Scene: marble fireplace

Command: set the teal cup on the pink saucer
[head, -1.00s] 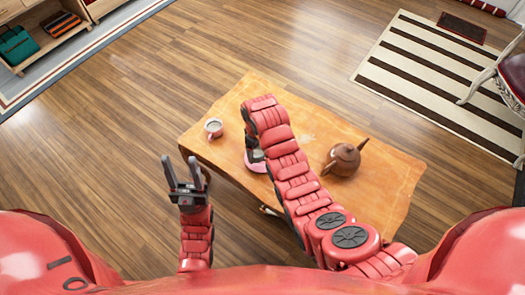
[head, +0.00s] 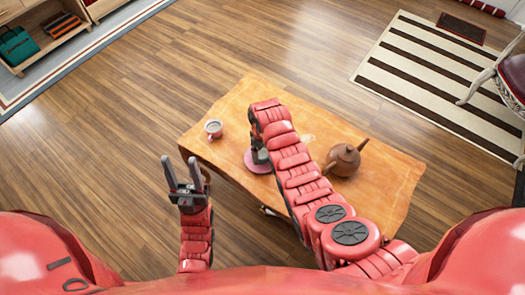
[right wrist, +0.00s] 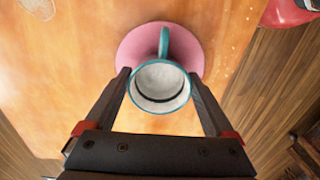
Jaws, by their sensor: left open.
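The teal cup (right wrist: 160,88) is white inside with a teal rim and handle, seen from above in the right wrist view. My right gripper (right wrist: 160,74) has a finger against each side of it. The pink saucer (right wrist: 132,48) lies on the table behind and under the cup, with the handle over it. I cannot tell whether the cup touches the saucer. In the head view the saucer (head: 252,166) shows beside my right gripper (head: 261,156), and my arm hides the cup. My left gripper (head: 181,162) is open and empty, off the table's left edge.
The wooden table (head: 385,195) carries a pale pink mug (head: 213,128) near its left corner and a brown teapot (head: 344,159) right of my right arm. A shelf (head: 40,45) stands far left, a striped rug (head: 430,70) lies back right, and a chair (head: 510,80) stands at the right edge.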

